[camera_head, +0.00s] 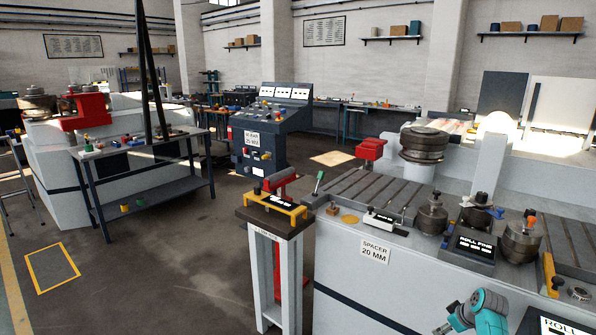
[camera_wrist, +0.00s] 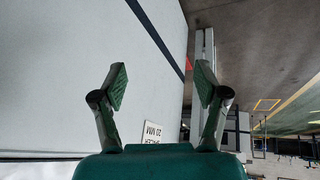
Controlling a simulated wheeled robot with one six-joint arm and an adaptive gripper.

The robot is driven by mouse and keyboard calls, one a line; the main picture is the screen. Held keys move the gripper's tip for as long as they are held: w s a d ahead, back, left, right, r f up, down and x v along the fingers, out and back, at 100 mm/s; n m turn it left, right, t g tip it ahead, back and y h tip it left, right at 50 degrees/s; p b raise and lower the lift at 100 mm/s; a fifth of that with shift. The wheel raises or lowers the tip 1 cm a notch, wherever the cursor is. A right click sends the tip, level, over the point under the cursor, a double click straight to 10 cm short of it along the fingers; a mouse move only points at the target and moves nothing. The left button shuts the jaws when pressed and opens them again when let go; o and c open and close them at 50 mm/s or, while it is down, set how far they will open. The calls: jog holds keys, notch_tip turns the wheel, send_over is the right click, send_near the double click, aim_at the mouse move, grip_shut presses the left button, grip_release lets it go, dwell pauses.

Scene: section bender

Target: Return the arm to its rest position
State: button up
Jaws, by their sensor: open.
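My gripper (camera_wrist: 161,84) shows in the wrist view with its two green fingers spread apart. Nothing is between the fingertips. Behind them are the pale side of the machine bed and the grey floor. A white "SPACER 20 MM" label (camera_wrist: 153,135) appears upside down between the finger bases. In the head view, part of my teal arm (camera_head: 485,308) shows at the bottom right, in front of the bender bed.
The bender bed (camera_head: 345,285) fills the right side, with rollers (camera_head: 432,215) and a "ROLL PINS" block (camera_head: 475,243) on top. A small stand (camera_head: 262,265) with a yellow-handled piece is left of it. A control console (camera_head: 270,130) stands behind.

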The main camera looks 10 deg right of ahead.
jog(key=s+a+f+m+t+h, duration=0.1)
jog(key=s+a+f, duration=0.65)
jog(key=a, duration=0.35)
jog(key=s+a+f+m+t+h, duration=0.1)
jog(key=s+a+f, duration=0.6)
jog(key=a+f, duration=0.3)
jog(key=s+a+r+t, duration=0.1)
jog(key=s+a+t, duration=0.1)
jog(key=s+a, duration=0.75)
jog(key=s+a+r+m+t, duration=0.1)
jog(key=s+a+r, duration=0.35)
jog(key=s, duration=0.45)
jog(key=s+a+r+t, duration=0.1)
jog(key=s+a+r, duration=0.4)
jog(key=s, duration=0.4)
jog(key=s+a+r+t+y, duration=0.1)
jog(key=s+r, duration=0.5)
jog(key=r, duration=0.4)
jog(key=s+a+r+t+y, duration=0.1)
jog(key=s+r+t, duration=0.1)
jog(key=s+r, duration=0.4)
notch_tip(320, 180, up, 5)
jog(key=shift+r+m, duration=0.1)
jog(key=shift+m, duration=0.3)
jog(key=shift+a, duration=0.1)
